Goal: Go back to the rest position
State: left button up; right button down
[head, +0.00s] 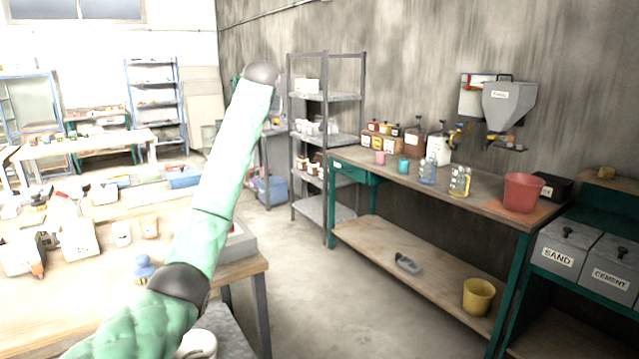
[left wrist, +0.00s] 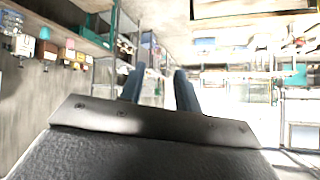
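My left arm (head: 215,205), in a green sleeve with dark grey joints, rises from the bottom left of the head view. It ends at a grey rounded joint near the metal shelf; the gripper itself cannot be made out there. In the left wrist view my left gripper (left wrist: 160,71) shows two dark blue fingers apart, with nothing between them. The fingers point into the room, and that view looks upside down. My right arm and gripper show in neither view.
A workbench (head: 485,190) along the right wall carries bottles, cups and a red bucket (head: 522,191). A grey metal shelf (head: 326,98) stands behind it. A cluttered wooden table (head: 50,322) fills the left. The floor (head: 300,270) between table and workbench is clear.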

pick_arm(q)
jog(key=s+f+m+g+h, duration=0.1)
jog(key=s+f+g, duration=0.1)
jog(key=s+f, duration=2)
jog(key=s+f+m+g+h, duration=0.1)
jog(key=s+f+g, duration=0.2)
jog(key=s+f, duration=1.9)
jog(key=s+d+f+g+h, duration=0.1)
jog(key=s+f+g, duration=0.2)
jog(key=s+f, duration=1.9)
jog(key=s, duration=0.9)
jog(key=shift+m+h, duration=0.3)
jog(key=shift+m, duration=0.1)
